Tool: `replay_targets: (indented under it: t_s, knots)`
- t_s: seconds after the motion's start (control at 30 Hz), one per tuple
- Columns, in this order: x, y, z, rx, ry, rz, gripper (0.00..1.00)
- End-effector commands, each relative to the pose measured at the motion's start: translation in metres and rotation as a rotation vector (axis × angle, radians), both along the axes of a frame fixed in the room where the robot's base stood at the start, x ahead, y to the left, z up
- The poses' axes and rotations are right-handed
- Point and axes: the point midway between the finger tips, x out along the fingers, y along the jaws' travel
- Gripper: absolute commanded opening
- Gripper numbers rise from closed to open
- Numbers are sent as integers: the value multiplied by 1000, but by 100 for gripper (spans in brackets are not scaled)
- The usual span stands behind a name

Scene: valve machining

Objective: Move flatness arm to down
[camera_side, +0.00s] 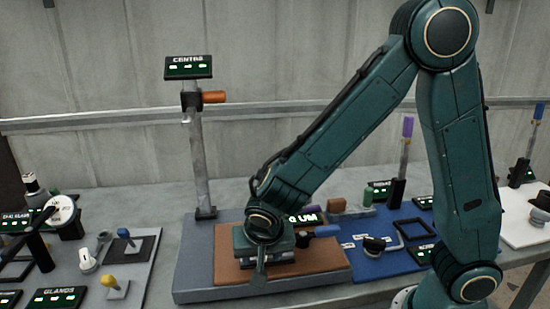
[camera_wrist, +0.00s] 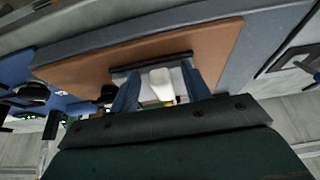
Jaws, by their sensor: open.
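My gripper (camera_side: 262,272) is low over the brown plate (camera_side: 330,283) on the grey base. In the wrist view its two blue-grey fingers (camera_wrist: 160,92) stand apart, with a pale block (camera_wrist: 162,80) between them; I cannot tell whether they touch it. A small display reading "0 UM" (camera_side: 304,219) shows just behind my wrist, partly hidden. A dark part with a blue end (camera_side: 322,231) lies beside it. No part is clearly marked as the flatness arm, so I cannot tell which it is.
A post (camera_side: 197,160) with an orange handle (camera_side: 214,97) and a sign stands at the back left of the base. A blue mat (camera_side: 385,262) with small parts lies right. A dial gauge (camera_side: 61,211) and colored knobs are at left.

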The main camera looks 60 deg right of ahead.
Motion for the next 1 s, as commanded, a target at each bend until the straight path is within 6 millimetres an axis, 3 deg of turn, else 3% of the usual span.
replay_targets:
  t_s: [1.0]
  knots:
    - [-29,30,44,0,-6,0,47]
